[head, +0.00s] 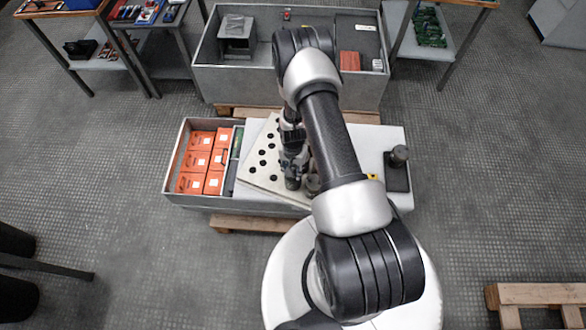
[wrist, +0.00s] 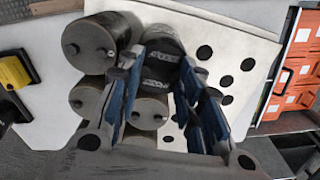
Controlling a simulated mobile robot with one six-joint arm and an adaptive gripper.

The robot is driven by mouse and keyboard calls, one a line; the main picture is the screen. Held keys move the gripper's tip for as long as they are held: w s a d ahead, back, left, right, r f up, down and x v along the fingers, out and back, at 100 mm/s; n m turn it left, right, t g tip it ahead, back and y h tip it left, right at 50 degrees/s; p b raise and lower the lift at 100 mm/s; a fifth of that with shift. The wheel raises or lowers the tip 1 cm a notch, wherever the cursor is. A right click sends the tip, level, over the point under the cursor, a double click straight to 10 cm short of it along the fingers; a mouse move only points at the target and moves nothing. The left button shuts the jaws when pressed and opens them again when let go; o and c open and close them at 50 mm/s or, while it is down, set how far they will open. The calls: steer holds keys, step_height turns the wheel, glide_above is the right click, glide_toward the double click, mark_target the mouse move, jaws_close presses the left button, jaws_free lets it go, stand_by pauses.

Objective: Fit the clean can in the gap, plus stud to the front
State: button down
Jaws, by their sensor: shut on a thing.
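My gripper (head: 293,165) is over the pale plate with round black holes (head: 258,172), low and close to it. In the wrist view its blue-padded fingers (wrist: 166,88) are shut on a dark can (wrist: 160,62), which bears pale marks. Grey cylindrical cans with studs stand close beside it: one at the upper left (wrist: 92,42), one at the left (wrist: 88,99) and one below (wrist: 149,108). The fingers partly hide the cans, so I cannot tell which way the held can's plus stud faces. In the head view my arm hides most of the cans; one grey can (head: 313,184) shows beside the gripper.
A tray (head: 174,160) of orange boxes (head: 202,140) lies left of the plate. A large grey bin (head: 240,85) stands behind.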

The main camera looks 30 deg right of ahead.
steer(key=shift+f+b, duration=0.7)
steer(key=shift+b, duration=0.1)
stand_by(1.0)
steer(key=c, duration=1)
jaws_free()
steer(key=shift+c, duration=0.2)
step_height(320, 180, up, 12)
